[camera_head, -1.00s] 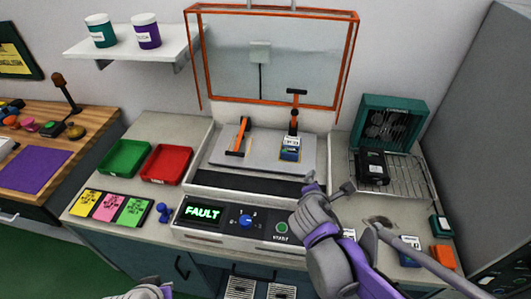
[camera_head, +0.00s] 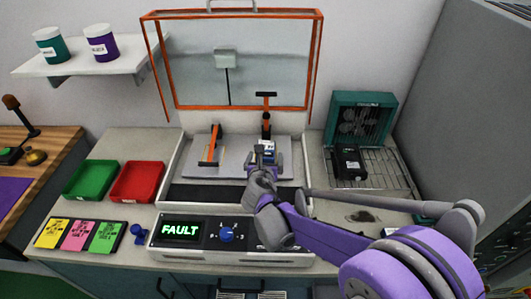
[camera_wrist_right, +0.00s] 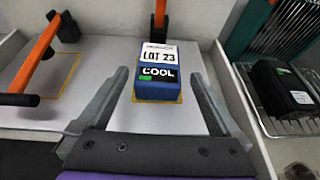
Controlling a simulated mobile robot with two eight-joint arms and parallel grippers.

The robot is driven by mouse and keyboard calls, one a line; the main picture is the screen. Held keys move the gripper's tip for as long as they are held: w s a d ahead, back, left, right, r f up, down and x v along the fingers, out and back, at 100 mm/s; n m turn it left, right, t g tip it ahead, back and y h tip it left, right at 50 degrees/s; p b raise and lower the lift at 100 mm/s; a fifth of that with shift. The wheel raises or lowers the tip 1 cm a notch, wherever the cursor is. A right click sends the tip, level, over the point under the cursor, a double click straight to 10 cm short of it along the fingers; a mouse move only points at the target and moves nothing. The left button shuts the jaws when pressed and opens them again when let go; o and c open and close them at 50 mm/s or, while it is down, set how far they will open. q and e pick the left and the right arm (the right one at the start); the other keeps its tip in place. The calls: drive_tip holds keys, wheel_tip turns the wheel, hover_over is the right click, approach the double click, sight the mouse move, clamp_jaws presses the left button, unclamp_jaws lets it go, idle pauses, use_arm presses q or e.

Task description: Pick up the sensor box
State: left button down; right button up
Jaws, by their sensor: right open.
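My left gripper is out of view.
A second orange-handled clamp (camera_head: 210,146) stands left on the plate. An orange-framed clear lid (camera_head: 240,62) is raised behind. A black box (camera_head: 349,162) rests on a wire rack by a teal fan unit (camera_head: 360,120). Green (camera_head: 91,181) and red (camera_head: 138,182) trays sit left. The panel reads "FAULT" (camera_head: 181,230).

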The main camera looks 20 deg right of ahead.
sight(266, 151)
drive_tip(key=x, duration=0.4)
drive_tip(key=shift+w+f, duration=0.15)
drive_tip(key=shift+w, duration=0.15)
drive_tip(key=shift+s, duration=0.1)
drive_tip(key=c, duration=1.4)
